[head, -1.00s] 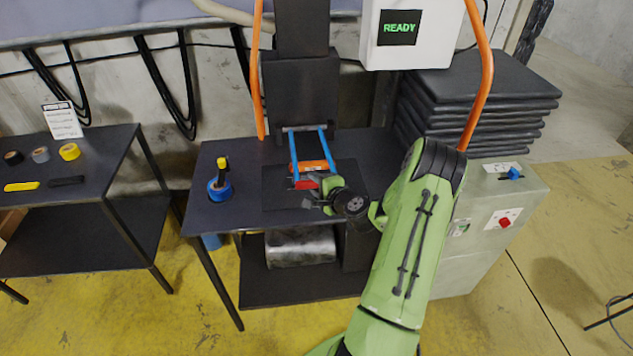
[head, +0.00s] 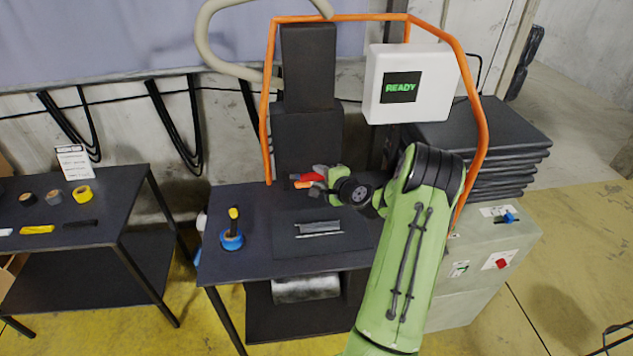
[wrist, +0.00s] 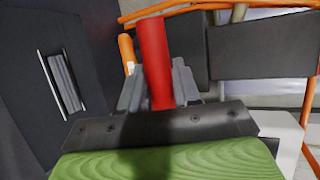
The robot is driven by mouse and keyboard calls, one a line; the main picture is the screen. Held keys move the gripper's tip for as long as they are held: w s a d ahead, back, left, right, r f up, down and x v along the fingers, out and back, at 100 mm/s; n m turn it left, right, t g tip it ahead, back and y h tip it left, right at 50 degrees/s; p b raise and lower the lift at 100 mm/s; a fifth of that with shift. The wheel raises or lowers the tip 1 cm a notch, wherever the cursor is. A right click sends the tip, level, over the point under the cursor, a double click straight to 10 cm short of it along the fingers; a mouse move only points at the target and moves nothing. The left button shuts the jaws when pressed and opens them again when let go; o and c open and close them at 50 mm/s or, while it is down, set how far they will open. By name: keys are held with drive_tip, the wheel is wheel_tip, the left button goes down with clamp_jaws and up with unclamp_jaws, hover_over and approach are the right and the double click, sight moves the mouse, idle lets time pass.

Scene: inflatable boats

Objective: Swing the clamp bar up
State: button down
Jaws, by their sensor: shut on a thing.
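The clamp bar's red handle (head: 312,177) stands raised in front of the black press column, above the bench top. My gripper (head: 321,174) is shut on it. In the wrist view the red handle (wrist: 155,62) rises between the two grey fingers of my gripper (wrist: 158,88). An orange part of the bar (head: 303,184) shows just beside the handle, and in the wrist view the orange part (wrist: 127,52) is left of it. The bar's blue side arms cannot be made out now. The dark plate (head: 290,245) with a grey metal strip (head: 320,228) lies uncovered below.
An orange tube frame (head: 468,80) surrounds the press, with a white READY display box (head: 375,85) inside it at right. A blue tape roll with a yellow-topped tool (head: 232,238) stands at the bench's left. A grey control cabinet (head: 505,240) is at right.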

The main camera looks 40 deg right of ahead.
drive_tip(key=shift+w+d+r, duration=0.1)
drive_tip(key=shift+w+r, duration=0.05)
drive_tip(key=shift+r, duration=0.45)
drive_tip(key=c, duration=0.9)
unclamp_jaws()
drive_tip(key=shift+w+d, duration=0.1)
drive_tip(key=shift+f, duration=0.2)
drive_tip(key=shift+f, duration=0.1)
drive_tip(key=b+v, duration=0.3)
drive_tip(key=v, duration=1.2)
drive_tip(key=shift+s, duration=0.4)
